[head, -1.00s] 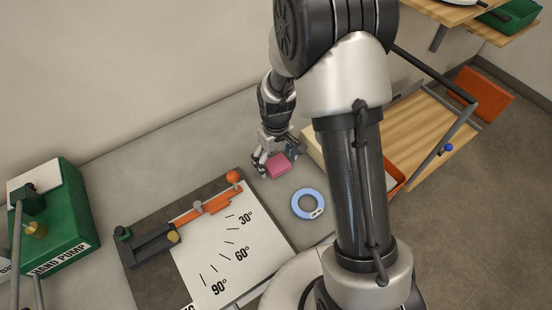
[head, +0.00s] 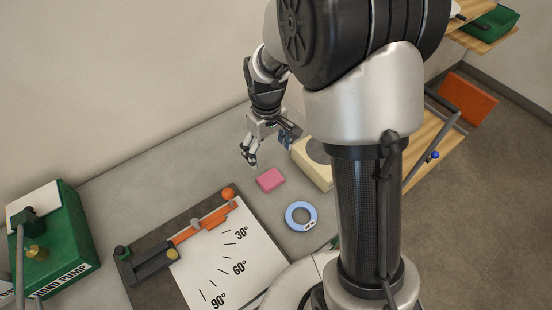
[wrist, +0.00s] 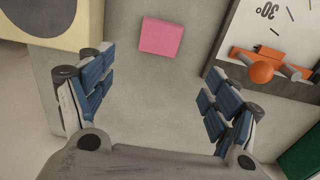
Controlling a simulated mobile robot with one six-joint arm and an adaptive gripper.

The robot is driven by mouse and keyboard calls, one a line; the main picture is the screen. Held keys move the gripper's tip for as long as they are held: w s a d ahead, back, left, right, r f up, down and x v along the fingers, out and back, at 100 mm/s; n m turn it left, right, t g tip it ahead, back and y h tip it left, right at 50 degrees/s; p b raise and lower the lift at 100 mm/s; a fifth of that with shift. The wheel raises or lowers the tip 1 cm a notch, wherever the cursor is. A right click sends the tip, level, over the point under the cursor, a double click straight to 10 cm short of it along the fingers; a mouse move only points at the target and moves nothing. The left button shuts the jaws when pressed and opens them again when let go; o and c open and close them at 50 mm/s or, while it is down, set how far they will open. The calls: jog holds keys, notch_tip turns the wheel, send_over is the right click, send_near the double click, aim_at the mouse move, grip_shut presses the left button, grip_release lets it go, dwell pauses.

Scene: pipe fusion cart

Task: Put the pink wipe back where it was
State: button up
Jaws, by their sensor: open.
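The pink wipe (head: 270,180) lies flat on the grey tabletop, just beyond the blue ring and to the right of the orange knob. It also shows in the wrist view (wrist: 161,38), ahead of and between my fingers. My gripper (head: 252,160) is open and empty, above and behind the wipe in the head view, apart from it. In the wrist view both blue-padded fingers of my gripper (wrist: 150,95) are spread wide with bare tabletop between them.
A blue ring (head: 301,216) lies in front of the wipe. An angle board (head: 225,255) with an orange arm and knob (head: 228,193) is at left. A cream box (head: 311,170) stands at right. A green hand pump (head: 55,245) stands far left.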

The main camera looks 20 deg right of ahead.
jog(key=s+r+m+t, duration=0.2)
jog(key=s+r, duration=0.8)
jog(key=r, duration=0.5)
jog(key=s+r+m+t, duration=0.1)
jog(key=s+r+t, duration=0.1)
jog(key=s, duration=1)
jog(key=shift+d+r+m+t, duration=0.15)
jog(key=shift+r+m+t, duration=0.15)
jog(key=shift+r, duration=0.5)
jog(key=shift+f, duration=0.1)
